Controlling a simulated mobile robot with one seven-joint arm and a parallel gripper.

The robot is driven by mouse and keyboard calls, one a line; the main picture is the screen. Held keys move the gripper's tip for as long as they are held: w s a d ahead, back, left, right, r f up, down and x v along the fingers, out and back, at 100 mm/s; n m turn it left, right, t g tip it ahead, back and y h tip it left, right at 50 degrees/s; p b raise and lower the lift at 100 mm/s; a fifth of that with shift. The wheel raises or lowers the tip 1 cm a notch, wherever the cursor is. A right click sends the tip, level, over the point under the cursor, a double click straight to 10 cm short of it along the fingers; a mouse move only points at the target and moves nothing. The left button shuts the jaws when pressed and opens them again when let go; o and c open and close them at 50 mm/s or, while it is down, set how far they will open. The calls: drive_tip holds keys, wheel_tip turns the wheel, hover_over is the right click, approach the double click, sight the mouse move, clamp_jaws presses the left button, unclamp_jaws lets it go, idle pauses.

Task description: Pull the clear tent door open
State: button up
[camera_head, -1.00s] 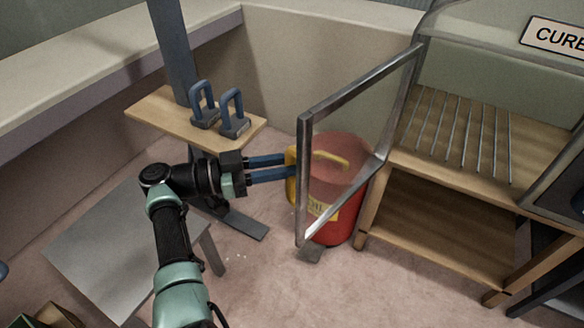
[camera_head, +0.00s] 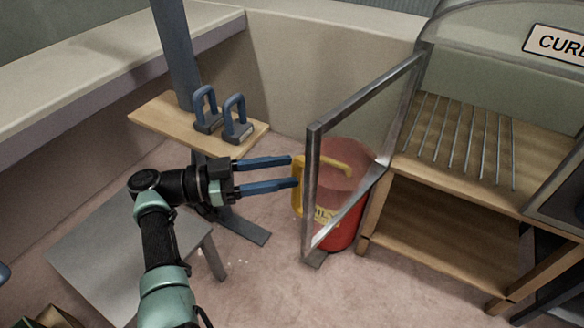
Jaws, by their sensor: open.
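The clear door (camera_head: 345,135), a see-through pane in a grey metal frame, stands swung out from the tent (camera_head: 480,70) on the right, at a wide angle to its front. A yellow handle (camera_head: 299,188) sits at the door's free left edge. My gripper (camera_head: 293,171) is open, with its two blue fingers spread and pointing right. Its fingertips are at the left side of the yellow handle, and nothing shows held between them. I cannot tell whether a fingertip touches the handle.
A red can (camera_head: 345,225) with a yellow label stands on the floor behind the door. A wooden shelf (camera_head: 198,138) with two blue-handled blocks (camera_head: 222,115) is at upper left. A grey table (camera_head: 125,245) is beside my arm. Wooden racks (camera_head: 440,235) stand below the tent.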

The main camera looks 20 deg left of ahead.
drive_tip(key=v, duration=0.4)
drive_tip(key=shift+s+a, duration=0.25)
drive_tip(key=shift+a, duration=0.1)
